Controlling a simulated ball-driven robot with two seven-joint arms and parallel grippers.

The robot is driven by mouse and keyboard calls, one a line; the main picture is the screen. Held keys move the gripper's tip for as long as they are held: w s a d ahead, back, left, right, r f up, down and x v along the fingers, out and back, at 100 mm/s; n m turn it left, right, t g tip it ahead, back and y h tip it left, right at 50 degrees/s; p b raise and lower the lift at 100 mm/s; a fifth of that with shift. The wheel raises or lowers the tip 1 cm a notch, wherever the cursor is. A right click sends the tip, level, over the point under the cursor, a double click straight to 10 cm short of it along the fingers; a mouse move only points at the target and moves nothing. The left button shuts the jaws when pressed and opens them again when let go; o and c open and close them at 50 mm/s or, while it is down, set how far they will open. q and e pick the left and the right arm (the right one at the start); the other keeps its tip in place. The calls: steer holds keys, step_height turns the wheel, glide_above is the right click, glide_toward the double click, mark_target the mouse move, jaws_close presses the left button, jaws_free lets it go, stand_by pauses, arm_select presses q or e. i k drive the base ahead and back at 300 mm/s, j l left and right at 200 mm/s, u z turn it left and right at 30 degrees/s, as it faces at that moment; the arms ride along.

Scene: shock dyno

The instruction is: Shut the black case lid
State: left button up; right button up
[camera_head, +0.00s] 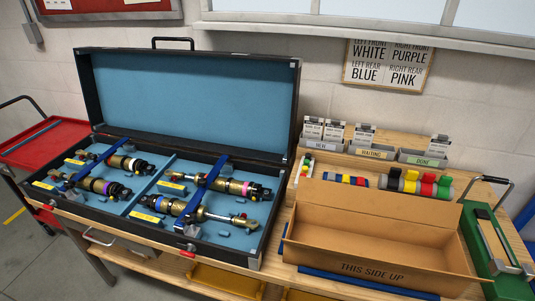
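The black case (118,217) lies open on the wooden bench at the left. Its lid (190,100) stands up at the back, with a blue lining facing me and a handle (173,40) on its top edge. The case's blue-lined tray holds several shock absorbers, including one with a pink ring (232,186) and one with a purple ring (97,186). Blue straps lie across them. A divider (150,183) splits the tray. Neither of my grippers is in view.
An open cardboard box (375,236) marked "THIS SIDE UP" stands right of the case. Labelled bins (372,152) and colored rolls are behind it. A green case (510,288) is at the right. A red cart (45,142) stands left.

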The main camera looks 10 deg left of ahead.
mark_target(243, 105)
steer(key=i+j+u, duration=0.25)
steer(key=u, duration=0.15)
steer(key=i+j+u, duration=0.25)
steer(key=u, duration=0.2)
